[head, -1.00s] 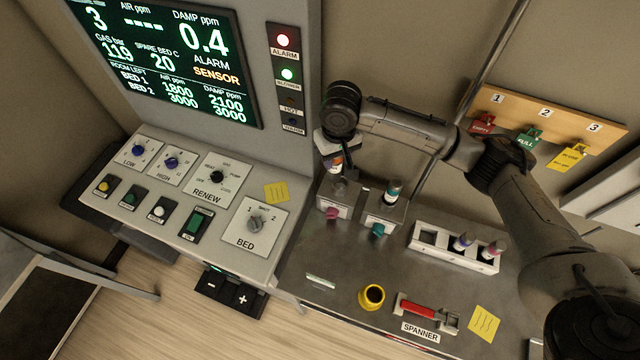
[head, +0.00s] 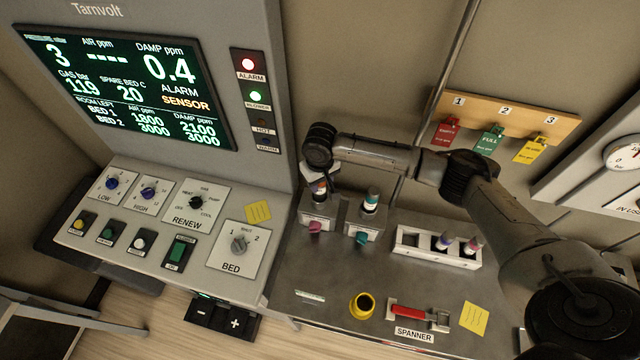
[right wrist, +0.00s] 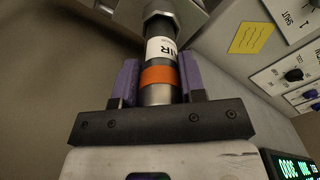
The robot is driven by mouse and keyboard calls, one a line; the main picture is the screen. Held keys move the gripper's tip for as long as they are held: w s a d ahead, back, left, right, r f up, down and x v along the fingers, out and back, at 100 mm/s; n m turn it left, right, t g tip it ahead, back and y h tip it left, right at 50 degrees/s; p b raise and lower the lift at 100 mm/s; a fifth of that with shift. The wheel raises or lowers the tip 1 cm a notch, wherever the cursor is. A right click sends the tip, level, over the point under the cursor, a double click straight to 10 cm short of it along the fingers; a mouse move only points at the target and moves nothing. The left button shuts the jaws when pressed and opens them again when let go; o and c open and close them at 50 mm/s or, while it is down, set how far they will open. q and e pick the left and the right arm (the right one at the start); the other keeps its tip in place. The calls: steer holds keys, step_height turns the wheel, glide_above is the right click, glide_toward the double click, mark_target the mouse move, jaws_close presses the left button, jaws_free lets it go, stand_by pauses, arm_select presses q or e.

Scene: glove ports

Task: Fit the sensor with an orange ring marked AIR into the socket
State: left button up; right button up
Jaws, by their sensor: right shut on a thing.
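The sensor with the orange ring (right wrist: 158,76) and a white label reading AIR shows in the right wrist view between the purple fingers of my right gripper (right wrist: 160,82). The gripper is shut on it. The sensor's dark far end meets a metal collar (right wrist: 162,9) at the top of that view. In the head view my right gripper (head: 320,176) is above the left socket block (head: 318,208), which has a pink knob. The sensor (head: 319,189) stands roughly upright there, its lower end at the socket. I cannot tell how deep it sits. My left gripper is not in view.
Beside it, a second block (head: 367,218) with a teal knob holds a teal-ringed sensor (head: 371,199). A white rack (head: 410,246) holds two more sensors. The control panel (head: 205,250) stands left.

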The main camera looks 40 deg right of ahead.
mark_target(319, 196)
step_height(319, 196, down, 2)
stand_by(0.4)
steer(key=o, duration=1)
steer(key=shift+f, duration=0.15)
